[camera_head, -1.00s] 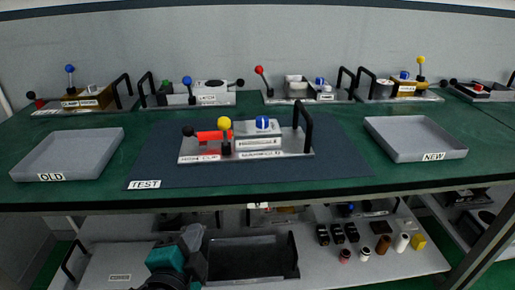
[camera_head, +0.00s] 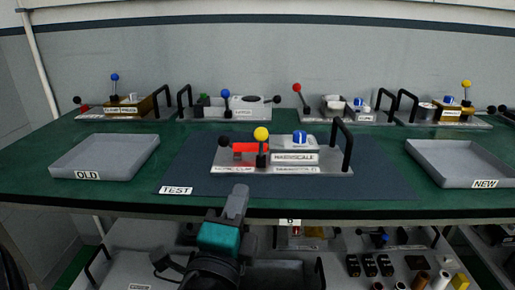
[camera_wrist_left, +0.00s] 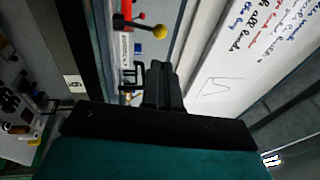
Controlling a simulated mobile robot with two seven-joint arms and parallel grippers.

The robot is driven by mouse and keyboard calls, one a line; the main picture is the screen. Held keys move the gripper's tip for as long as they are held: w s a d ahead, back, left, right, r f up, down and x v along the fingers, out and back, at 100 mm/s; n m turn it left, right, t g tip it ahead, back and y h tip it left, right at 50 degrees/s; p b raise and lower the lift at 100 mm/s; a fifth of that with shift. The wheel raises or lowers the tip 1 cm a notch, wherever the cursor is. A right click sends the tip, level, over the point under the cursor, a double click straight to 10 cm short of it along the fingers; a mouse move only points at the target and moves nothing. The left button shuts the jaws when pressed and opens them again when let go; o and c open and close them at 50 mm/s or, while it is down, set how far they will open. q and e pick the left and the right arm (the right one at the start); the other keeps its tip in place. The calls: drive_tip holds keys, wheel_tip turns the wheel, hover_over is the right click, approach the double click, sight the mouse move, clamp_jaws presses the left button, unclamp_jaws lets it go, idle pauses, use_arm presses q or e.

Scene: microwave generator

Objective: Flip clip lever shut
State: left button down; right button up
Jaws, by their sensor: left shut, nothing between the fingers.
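On the test mat stands a silver plate (camera_head: 322,173) carrying a red clip block (camera_head: 244,147). A black-ball knob (camera_head: 223,141) sits at the block's left end. A lever with a yellow ball (camera_head: 261,134) stands upright at its right; the ball also shows in the left wrist view (camera_wrist_left: 160,31). Which one is the clip lever I cannot tell for sure. My left gripper (camera_head: 239,190) is shut and empty, pointing up near the table's front edge, below and apart from the plate. Its closed fingers (camera_wrist_left: 157,80) show in the left wrist view. My right gripper is not in view.
The dark test mat (camera_head: 390,188) is bare around the plate. A black handle (camera_head: 347,147) and a blue knob (camera_head: 299,137) are on the plate's right part. The OLD tray (camera_head: 105,172) and NEW tray (camera_head: 455,177) flank it. Several lever fixtures line the back. A cluttered shelf lies below.

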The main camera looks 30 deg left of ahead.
sight(259, 139)
use_arm(q)
drive_tip(key=x, duration=1.2)
drive_tip(key=shift+w+a+p, duration=0.1)
drive_tip(key=shift+w+p, duration=0.2)
drive_tip(key=shift+p, duration=0.1)
drive_tip(key=shift+w+a+r, duration=0.1)
drive_tip(key=shift+w+a, duration=0.15)
drive_tip(key=shift+w, duration=0.35)
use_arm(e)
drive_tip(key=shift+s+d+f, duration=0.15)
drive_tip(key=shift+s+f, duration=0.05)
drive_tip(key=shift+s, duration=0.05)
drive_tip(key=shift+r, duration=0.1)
